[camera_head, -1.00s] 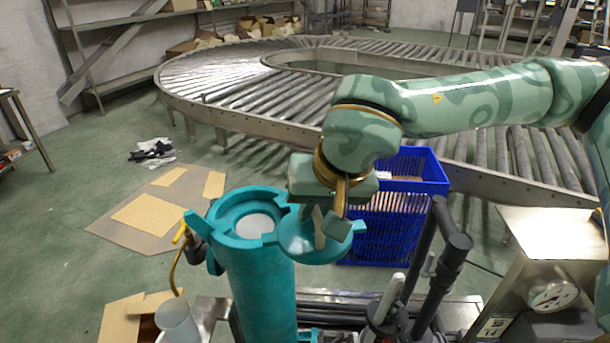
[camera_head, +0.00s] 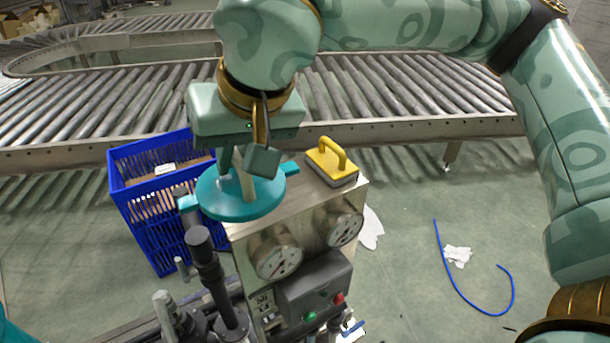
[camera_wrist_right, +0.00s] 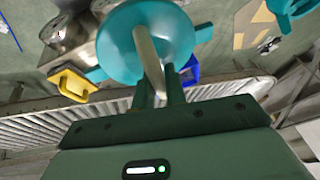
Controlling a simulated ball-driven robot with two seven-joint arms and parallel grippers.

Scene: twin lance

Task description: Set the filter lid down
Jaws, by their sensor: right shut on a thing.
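The teal round filter lid (camera_head: 218,204) has a pale upright handle and side lugs. My right gripper (camera_head: 248,168) is shut on the lid's handle, above the left part of the metal gauge box top (camera_head: 300,200). In the right wrist view the lid (camera_wrist_right: 118,45) hangs in front of the fingers (camera_wrist_right: 160,95), which close around the pale handle. I cannot tell whether the lid touches the box top. The teal filter body shows only as a sliver (camera_head: 12,334) at the lower left of the head view. My left gripper is not in view.
A yellow-handled block (camera_head: 332,163) sits on the box top, right of the lid. Gauges (camera_head: 278,258) face front. A blue crate (camera_head: 150,205) stands behind left. Black upright pipes (camera_head: 207,262) stand in front. A roller conveyor (camera_head: 400,95) runs behind.

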